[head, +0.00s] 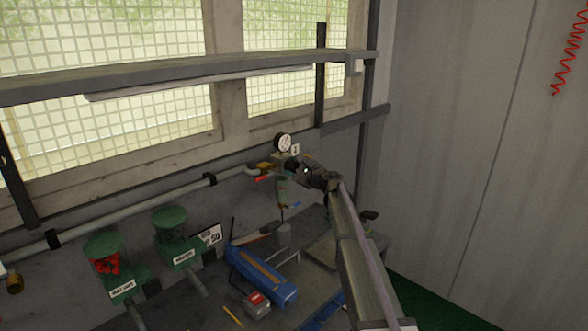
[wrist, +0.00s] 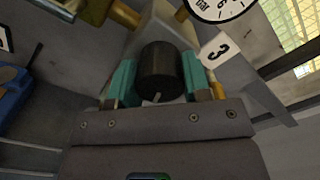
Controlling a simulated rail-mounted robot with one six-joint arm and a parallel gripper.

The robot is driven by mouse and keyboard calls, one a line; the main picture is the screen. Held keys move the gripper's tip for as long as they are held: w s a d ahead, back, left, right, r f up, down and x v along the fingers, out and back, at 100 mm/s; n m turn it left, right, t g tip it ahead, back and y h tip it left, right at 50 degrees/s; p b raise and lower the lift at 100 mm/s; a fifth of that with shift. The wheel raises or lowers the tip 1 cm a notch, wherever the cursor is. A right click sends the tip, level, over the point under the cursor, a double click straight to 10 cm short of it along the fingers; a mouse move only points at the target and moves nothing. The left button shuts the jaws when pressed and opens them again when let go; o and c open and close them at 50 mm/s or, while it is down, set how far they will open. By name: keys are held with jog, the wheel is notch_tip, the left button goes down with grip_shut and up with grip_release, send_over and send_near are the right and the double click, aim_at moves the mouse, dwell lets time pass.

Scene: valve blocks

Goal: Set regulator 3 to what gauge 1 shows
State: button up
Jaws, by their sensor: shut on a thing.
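Regulator 3's black knob (wrist: 160,68) stands between the teal pads of my gripper (wrist: 159,82) in the wrist view, and the jaws are shut on it. A short pale mark shows on the knob's near edge. The number 3 tag (wrist: 215,50) and part of a white gauge dial (wrist: 218,6) are beside it; the dial is cut off and its needle cannot be read. In the head view, that gauge (head: 283,142) stands above my gripper (head: 300,168), with the 3 tag (head: 295,150) beside it; the knob is hidden there. I cannot make out gauge 1.
A grey pipe (head: 140,206) runs along the wall to the regulator. A shelf (head: 190,75) crosses the windows above. The right wall is bare apart from a red coiled hose (head: 570,50).

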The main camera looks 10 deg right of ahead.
jog(key=shift+n, duration=2.3)
jog(key=o, duration=0.9)
jog(key=shift+o, duration=0.2)
jog(key=v, duration=1)
jog(key=shift+s+d, duration=0.2)
jog(key=shift+s, duration=0.15)
